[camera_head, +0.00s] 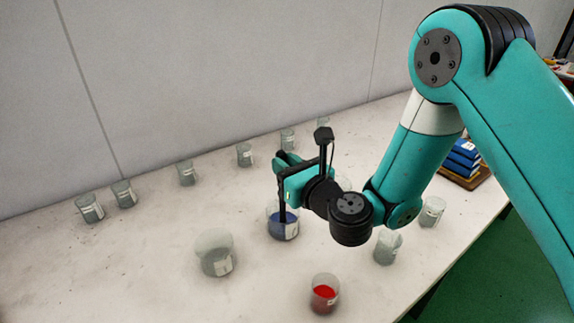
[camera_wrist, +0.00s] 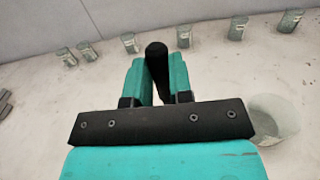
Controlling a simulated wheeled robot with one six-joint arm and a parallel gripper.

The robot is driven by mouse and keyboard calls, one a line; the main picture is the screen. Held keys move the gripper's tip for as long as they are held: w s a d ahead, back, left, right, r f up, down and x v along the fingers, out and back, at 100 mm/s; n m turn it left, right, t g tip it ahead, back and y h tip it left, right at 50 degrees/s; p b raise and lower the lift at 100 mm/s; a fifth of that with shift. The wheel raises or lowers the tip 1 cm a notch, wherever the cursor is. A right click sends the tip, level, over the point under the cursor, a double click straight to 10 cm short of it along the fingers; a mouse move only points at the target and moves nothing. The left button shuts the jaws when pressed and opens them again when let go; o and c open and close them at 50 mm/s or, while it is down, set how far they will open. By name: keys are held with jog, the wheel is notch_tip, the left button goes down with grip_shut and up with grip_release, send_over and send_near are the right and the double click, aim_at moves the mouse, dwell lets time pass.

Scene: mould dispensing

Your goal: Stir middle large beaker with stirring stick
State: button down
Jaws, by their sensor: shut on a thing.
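My gripper (camera_wrist: 157,78) is shut on the black stirring stick (camera_wrist: 156,60), which sits between the two teal fingers in the wrist view. In the head view my gripper (camera_head: 286,170) is above a beaker of blue liquid (camera_head: 284,228), the middle large beaker. The stick (camera_head: 282,203) hangs down roughly upright from the gripper, and its lower end reaches into the beaker's mouth. The tip is hidden, so I cannot tell how deep it is. The beaker stands upright on the table.
A large, clear beaker (camera_head: 215,258) stands left of the blue one. A beaker of red liquid (camera_head: 324,296) stands in front. Several small beakers line the wall, including one (camera_head: 186,173). Two more (camera_head: 387,248) (camera_head: 432,212) stand at right. The front left of the table (camera_head: 90,275) is clear.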

notch_tip(320, 180, up, 6)
jog(key=p, duration=0.5)
jog(key=shift+r+p, duration=0.15)
jog(key=shift+p, duration=0.2)
notch_tip(320, 180, up, 6)
jog(key=p, duration=0.6)
